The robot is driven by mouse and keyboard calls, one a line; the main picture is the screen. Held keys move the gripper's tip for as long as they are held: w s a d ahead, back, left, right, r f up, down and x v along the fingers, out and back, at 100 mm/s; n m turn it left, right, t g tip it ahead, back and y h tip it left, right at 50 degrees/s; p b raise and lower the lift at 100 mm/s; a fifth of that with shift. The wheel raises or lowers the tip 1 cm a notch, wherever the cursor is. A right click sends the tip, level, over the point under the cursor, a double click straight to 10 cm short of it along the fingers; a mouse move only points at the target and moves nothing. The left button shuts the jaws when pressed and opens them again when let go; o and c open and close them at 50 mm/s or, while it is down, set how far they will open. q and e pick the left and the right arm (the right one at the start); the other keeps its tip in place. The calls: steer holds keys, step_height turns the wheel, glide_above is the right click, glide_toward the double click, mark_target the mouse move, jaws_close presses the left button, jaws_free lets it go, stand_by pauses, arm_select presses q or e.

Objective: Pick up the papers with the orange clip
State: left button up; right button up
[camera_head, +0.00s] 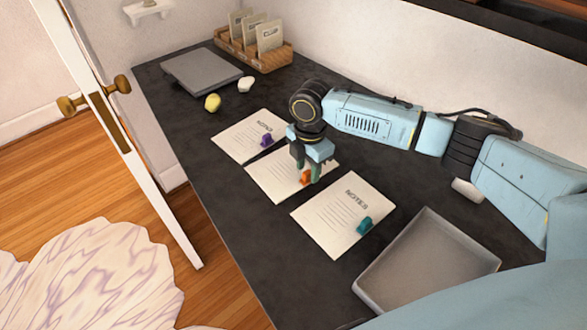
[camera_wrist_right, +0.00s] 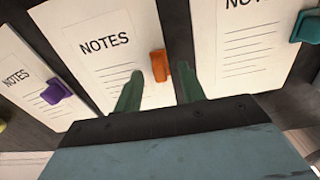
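The papers with the orange clip (camera_head: 275,178) lie flat on the dark desk, between two other stacks. The orange clip (camera_head: 305,177) sits at their right edge; it also shows in the right wrist view (camera_wrist_right: 158,65). My right gripper (camera_head: 307,173) is pointed down over the orange clip. Its two green fingertips (camera_wrist_right: 158,88) are apart, one on each side of the clip's near end in the wrist picture, with nothing held. I cannot tell whether they touch the clip. The gripper hides part of the papers' upper right. My left gripper is not in view.
Papers with a purple clip (camera_head: 240,138) lie on the far side, and papers with a teal clip (camera_head: 330,222) on the near side. A grey tray (camera_head: 372,283) stands at the near right. A closed laptop-like slab (camera_head: 200,70), yellow and white lumps, and a wooden file holder (camera_head: 268,62) are farther back.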

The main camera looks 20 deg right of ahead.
steer(key=shift+f, duration=0.4)
steer(key=shift+c, duration=0.3)
jaws_close()
steer(key=shift+r, duration=0.1)
